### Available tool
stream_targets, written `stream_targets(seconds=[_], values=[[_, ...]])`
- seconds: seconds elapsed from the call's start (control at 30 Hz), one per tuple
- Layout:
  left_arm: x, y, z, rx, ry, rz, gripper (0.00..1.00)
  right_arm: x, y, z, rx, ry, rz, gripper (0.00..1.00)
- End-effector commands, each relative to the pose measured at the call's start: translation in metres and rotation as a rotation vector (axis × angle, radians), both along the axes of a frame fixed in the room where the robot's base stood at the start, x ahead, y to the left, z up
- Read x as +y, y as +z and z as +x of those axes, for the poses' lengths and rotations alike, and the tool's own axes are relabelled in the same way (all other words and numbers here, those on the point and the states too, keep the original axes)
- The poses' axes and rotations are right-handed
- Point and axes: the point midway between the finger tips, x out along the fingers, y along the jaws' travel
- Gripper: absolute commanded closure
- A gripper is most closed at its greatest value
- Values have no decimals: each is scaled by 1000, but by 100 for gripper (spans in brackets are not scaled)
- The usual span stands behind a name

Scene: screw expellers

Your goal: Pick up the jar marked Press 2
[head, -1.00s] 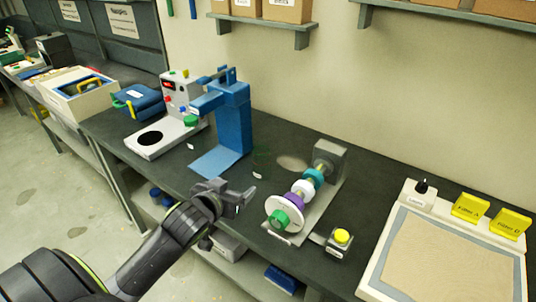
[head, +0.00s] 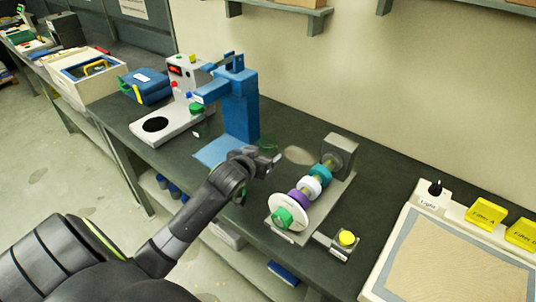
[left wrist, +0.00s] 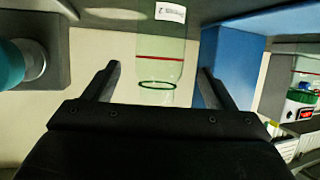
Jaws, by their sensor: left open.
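A clear, greenish jar (left wrist: 165,45) shows in the left wrist view, with a red line, a dark green ring and a white label on which a 2 shows; the rest of the label is too small to read. In the head view the jar (head: 268,146) is a faint see-through shape on the dark bench, right of the blue press. My left gripper (head: 267,162) is open just in front of it. In the left wrist view its fingers (left wrist: 159,70) stand on either side of the jar, with a gap on both sides. My right gripper is out of view.
The blue press (head: 240,105) stands close to the left of the jar. The expeller with coloured rings (head: 311,185) is to the right, with a yellow button box (head: 346,239) beside it. A light table (head: 445,265) is farther right.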

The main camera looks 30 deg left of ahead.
Motion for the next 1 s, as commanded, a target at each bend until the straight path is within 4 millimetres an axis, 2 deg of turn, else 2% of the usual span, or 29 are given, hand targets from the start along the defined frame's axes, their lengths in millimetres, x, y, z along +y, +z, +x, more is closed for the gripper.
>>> stream_targets(seconds=[0.1, 0.37, 0.7, 1.0], values=[[2, -4, 10, 0, 0, -1, 22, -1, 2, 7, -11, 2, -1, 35], [3, -9, 21, 0, -1, -1, 22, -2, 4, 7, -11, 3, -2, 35], [9, -25, 54, 1, -1, -1, 22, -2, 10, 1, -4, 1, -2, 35], [10, -28, 61, -1, -1, 0, 22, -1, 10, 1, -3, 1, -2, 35]])
